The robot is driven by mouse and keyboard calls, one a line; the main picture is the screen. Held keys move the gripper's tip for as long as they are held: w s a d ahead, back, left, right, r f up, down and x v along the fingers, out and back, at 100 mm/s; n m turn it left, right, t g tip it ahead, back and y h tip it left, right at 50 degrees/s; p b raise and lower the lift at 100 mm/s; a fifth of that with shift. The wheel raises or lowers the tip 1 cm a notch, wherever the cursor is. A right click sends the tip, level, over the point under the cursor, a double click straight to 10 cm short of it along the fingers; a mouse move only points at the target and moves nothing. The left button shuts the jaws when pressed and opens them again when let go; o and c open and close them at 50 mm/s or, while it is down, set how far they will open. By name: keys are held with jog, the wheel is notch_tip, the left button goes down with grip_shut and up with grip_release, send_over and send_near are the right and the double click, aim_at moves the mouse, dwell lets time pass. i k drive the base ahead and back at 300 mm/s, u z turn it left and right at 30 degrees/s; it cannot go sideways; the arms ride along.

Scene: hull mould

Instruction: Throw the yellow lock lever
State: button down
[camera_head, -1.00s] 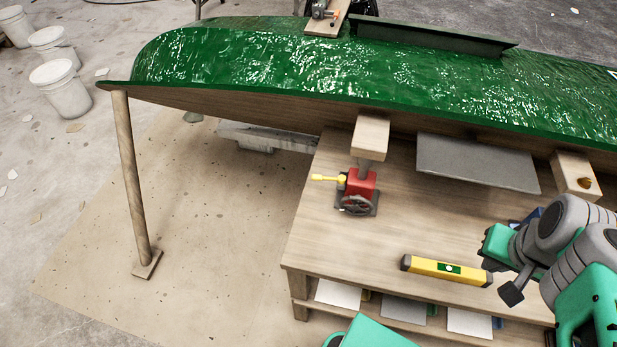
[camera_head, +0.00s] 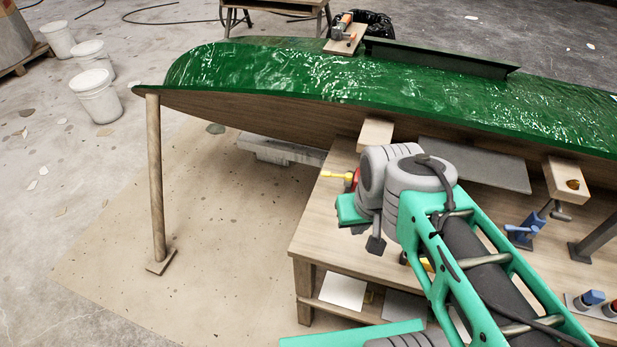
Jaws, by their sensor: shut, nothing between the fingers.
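The yellow lock lever (camera_head: 334,175) sticks out to the left from the red jack on the wooden bench. Only a sliver of the red jack (camera_head: 352,183) shows; my arm hides the rest, handwheel included. The lever lies roughly level in the picture. My gripper (camera_head: 375,244) is small and dark, pointing down below the grey wrist, in front of the jack and right of the lever. It is shut and empty. I see a gap in the picture between it and the lever; their distance in depth is unclear.
The green hull (camera_head: 250,75) lies above the wooden bench (camera_head: 312,240), with a wooden block (camera_head: 376,134) under its edge. A wooden post (camera_head: 155,180) props its left end. Blue tools (camera_head: 522,232) stand at the right.

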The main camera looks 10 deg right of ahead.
aim_at(348, 176)
jog(key=z, duration=0.05)
jog(key=k, duration=0.45)
jog(key=u, duration=0.85)
jog(key=i, duration=0.8)
jog(key=u, duration=0.1)
